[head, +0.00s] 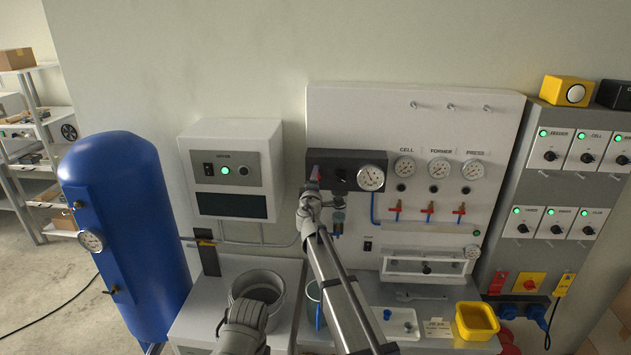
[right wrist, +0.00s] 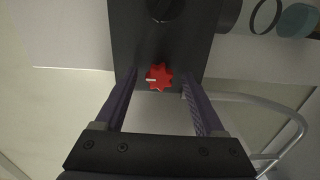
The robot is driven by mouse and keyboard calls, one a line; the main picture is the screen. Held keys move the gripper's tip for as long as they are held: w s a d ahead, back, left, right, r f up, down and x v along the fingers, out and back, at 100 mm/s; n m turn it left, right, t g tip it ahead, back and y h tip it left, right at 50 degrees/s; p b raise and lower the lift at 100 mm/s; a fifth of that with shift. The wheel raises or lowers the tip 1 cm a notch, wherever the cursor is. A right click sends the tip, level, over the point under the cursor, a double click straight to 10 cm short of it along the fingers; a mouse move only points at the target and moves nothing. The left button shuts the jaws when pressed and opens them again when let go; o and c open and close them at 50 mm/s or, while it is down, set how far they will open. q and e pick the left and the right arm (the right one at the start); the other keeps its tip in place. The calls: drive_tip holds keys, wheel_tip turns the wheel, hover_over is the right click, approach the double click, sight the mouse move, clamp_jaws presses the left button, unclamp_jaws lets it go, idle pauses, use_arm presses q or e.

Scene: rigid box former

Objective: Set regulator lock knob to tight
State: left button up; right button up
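The regulator (head: 345,172) is a dark block on the white panel, with a round gauge (head: 371,178) at its right. Its lock knob is a small red star-shaped knob (right wrist: 159,77), seen in the right wrist view on the dark block face. My right gripper (right wrist: 158,80) is open, one finger on each side of the knob, with visible gaps. My left arm shows at the bottom of the head view; its fingers cannot be seen.
Several red-handled valves (head: 428,208) sit right of the regulator. A control box (head: 233,160) hangs to its left, beside a blue tank (head: 125,235). Below are a grey bin (head: 274,277) and a yellow tray (head: 476,322). A black round part (right wrist: 163,8) sits above the knob in the wrist view.

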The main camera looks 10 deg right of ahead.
drive_tip(key=v, duration=0.7)
drive_tip(key=shift+s, duration=0.4)
drive_tip(key=shift+a, duration=0.15)
drive_tip(key=s+f+m+g+h+b, duration=0.1)
drive_tip(key=s+f+m+g+b, duration=0.85)
drive_tip(key=s+f, duration=1.3)
drive_tip(key=s+a+f+g+y+b, duration=0.2)
drive_tip(key=s+a+f+g, duration=0.2)
drive_tip(key=s, duration=0.6)
drive_tip(key=s+a+f+m+g+y+b, duration=0.1)
drive_tip(key=s+a+f+g+y+b, duration=0.1)
drive_tip(key=s+a+f, duration=0.4)
drive_tip(key=s+f+g+b, duration=0.1)
drive_tip(key=s+f+g, duration=0.1)
drive_tip(key=s+f, duration=0.1)
drive_tip(key=shift+s+f+y, duration=0.3)
drive_tip(key=shift+s+y, duration=0.1)
drive_tip(key=shift+s, duration=0.1)
